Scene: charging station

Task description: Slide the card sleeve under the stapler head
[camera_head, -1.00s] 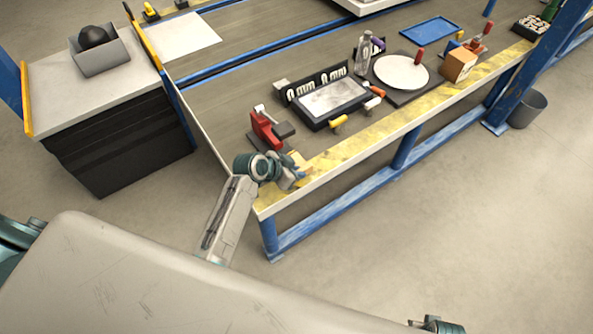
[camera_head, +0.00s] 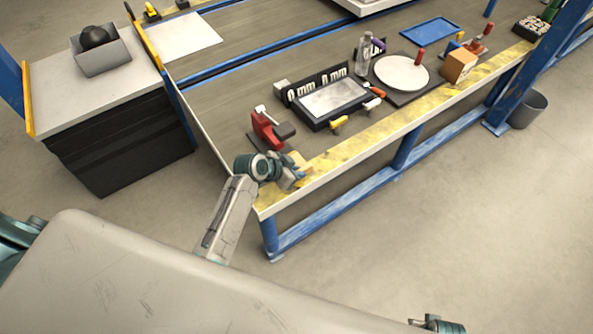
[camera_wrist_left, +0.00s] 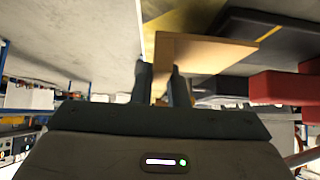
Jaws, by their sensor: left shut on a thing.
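The card sleeve is a flat tan piece (camera_wrist_left: 205,52), held between the two dark fingers of my left gripper (camera_wrist_left: 160,82) in the left wrist view. In the head view, my left gripper (camera_head: 296,176) is at the near left corner of the bench, and a bit of the tan sleeve (camera_head: 297,158) shows beside it. The stapler (camera_head: 264,131) is red with a dark part on its right. It stands just beyond my gripper, apart from the sleeve in the head view. Red parts, likely the stapler (camera_wrist_left: 275,87), show at right in the wrist view.
A dark framed tray (camera_head: 327,103) with yellow-handled clamps stands right of the stapler. A white round plate (camera_head: 402,73) and an orange box (camera_head: 458,64) lie farther right. The yellow-striped bench edge (camera_head: 345,155) runs along the near side.

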